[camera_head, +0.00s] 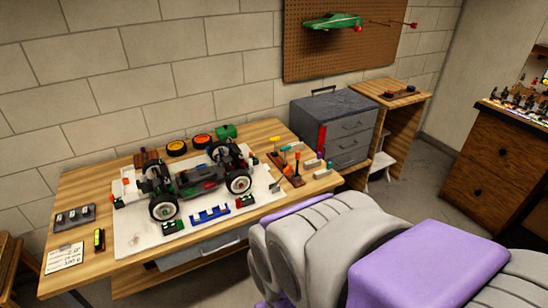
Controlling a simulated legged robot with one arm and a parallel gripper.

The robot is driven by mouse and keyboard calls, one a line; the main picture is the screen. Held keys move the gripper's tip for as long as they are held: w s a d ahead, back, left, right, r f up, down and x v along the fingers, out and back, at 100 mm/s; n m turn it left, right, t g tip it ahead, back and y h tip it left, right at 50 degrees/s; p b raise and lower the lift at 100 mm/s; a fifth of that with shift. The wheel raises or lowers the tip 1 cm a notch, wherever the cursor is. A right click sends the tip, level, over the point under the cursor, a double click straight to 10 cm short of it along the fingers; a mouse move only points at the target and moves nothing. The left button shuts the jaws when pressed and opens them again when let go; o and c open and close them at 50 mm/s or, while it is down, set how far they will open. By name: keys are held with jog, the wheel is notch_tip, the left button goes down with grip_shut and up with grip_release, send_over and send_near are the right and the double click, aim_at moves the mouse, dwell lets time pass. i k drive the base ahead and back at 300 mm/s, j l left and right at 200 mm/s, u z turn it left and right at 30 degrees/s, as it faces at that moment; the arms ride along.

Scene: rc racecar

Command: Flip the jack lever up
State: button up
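The RC car (203,182), with a dark chassis and white-rimmed black wheels, stands on a white mat (140,238) on the wooden workbench. Small green and red blocks (172,227) sit at the mat's edges, with another (244,201) at its right front. A blue piece (210,214) lies at the mat's front edge. I cannot tell which part is the jack lever or how it is set; the parts under the car are too small or hidden. Grey and purple parts of my own body fill the lower right. My gripper does not show.
A rack of colored-handled tools (291,172) stands right of the car. Orange and yellow wheels (177,148) lie behind it. A dark tray (75,217) and a paper note (65,258) lie at left. A grey drawer cabinet (334,128) stands at the bench's right end.

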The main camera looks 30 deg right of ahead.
aim_at(287, 170)
jog(key=i+l+u, duration=0.2)
jog(key=l, duration=0.85)
jog(key=i+l+u, duration=0.2)
jog(key=l, duration=0.85)
jog(key=l+u, duration=0.2)
jog(key=l, duration=0.85)
